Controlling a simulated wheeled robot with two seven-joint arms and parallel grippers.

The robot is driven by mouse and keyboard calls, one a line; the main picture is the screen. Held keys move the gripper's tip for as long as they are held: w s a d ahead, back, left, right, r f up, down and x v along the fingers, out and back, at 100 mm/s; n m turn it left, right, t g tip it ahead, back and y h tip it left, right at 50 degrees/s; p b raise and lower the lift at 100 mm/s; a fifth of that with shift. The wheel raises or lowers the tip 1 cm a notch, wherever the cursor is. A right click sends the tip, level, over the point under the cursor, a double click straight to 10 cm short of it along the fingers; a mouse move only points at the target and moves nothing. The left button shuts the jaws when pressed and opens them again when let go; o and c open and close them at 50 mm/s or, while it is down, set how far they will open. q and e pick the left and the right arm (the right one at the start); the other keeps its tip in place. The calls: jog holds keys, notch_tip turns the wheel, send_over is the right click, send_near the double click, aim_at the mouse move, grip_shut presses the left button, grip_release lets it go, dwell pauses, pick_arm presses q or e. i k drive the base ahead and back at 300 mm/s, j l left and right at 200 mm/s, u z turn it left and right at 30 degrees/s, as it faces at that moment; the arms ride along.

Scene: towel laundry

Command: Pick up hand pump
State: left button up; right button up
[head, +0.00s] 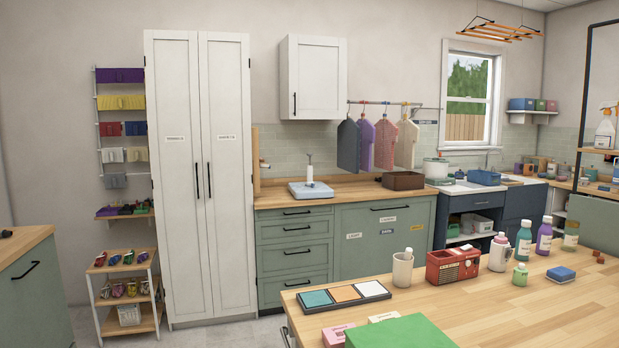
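A slim white upright thing with a small top piece (309,172), which looks like the hand pump, stands on the far wooden counter. It is on or just behind a flat pale blue item (310,190); I cannot tell which. Neither of my grippers shows in the head view, and nothing is seen touching the pump.
The far counter (345,191) is mostly clear right of the pump up to a brown box (403,180). A near wooden table (460,313) stands at the lower right with a red radio (453,266), cups and bottles. Grey floor (235,334) shows between.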

aim_at(310, 168)
jog(key=i+j+u, duration=1.1)
jog(key=i+j+z, duration=0.1)
jog(key=i+z, duration=0.3)
jog(key=i, duration=0.65)
jog(key=i+z, duration=0.2)
jog(key=i, duration=0.5)
jog(key=i+z, duration=0.15)
jog(key=i, duration=0.55)
jog(key=i+z, duration=0.4)
jog(key=i+j+z, duration=0.1)
jog(key=i+z, duration=0.3)
jog(key=i, duration=0.15)
jog(key=i+j+z, duration=0.2)
jog(key=i+z, duration=0.2)
jog(key=i+l+z, duration=0.2)
jog(key=i+z, duration=0.25)
jog(key=i+l+z, duration=0.1)
jog(key=i+z, duration=0.85)
jog(key=i+l+z, duration=0.1)
jog(key=i+z, duration=0.15)
jog(key=i, duration=0.95)
jog(key=i+j+z, duration=0.15)
jog(key=i+z, duration=0.15)
jog(key=i, duration=0.85)
